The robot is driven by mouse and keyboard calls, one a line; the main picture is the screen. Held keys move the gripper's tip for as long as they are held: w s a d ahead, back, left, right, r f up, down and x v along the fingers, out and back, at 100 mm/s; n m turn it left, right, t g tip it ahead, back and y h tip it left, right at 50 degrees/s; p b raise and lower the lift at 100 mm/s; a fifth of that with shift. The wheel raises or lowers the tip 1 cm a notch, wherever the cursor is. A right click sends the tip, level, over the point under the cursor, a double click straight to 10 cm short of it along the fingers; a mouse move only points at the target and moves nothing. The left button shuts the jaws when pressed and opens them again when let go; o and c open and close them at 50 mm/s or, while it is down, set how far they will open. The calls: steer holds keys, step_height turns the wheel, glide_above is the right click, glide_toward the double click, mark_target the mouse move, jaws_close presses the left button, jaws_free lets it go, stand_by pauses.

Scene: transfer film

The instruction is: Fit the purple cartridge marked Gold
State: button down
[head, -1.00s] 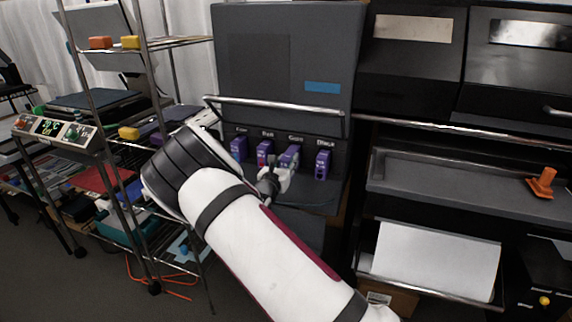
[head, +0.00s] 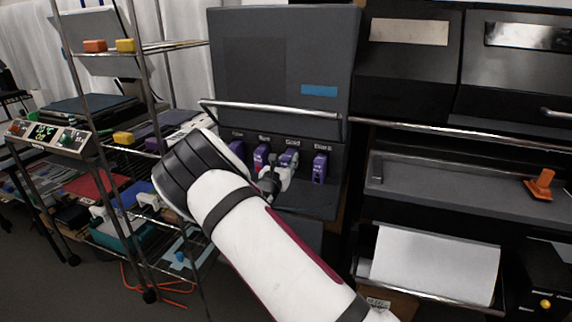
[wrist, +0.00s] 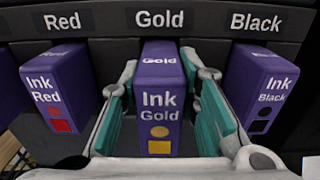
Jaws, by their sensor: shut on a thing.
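The purple cartridge marked Ink Gold (wrist: 160,97) stands upright in the wrist view, directly under the Gold label, with a gold dot and square on its front. My gripper (wrist: 163,108) has one teal-padded finger on each side of it and is shut on it. The cartridge's back end reaches the dark slot panel (wrist: 110,50); how deep it sits is hidden. In the head view my gripper (head: 274,178) is at the printer's slot row, partly covering the Gold cartridge (head: 288,158).
Purple Ink Red (wrist: 58,90) and Ink Black (wrist: 262,95) cartridges stand close on either side of my fingers. A metal bar (head: 270,108) runs across the printer above the slots. A wire shelf (head: 150,145) stands to the left.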

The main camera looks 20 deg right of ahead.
steer(key=shift+w+d+r, duration=0.1)
steer(key=shift+w+d, duration=0.05)
steer(key=shift+w, duration=0.1)
stand_by(0.3)
steer(key=shift+b+x, duration=0.6)
steer(key=shift+x, duration=0.45)
steer(key=c, duration=1.1)
jaws_free()
steer(key=shift+s, duration=0.15)
steer(key=v, duration=1.2)
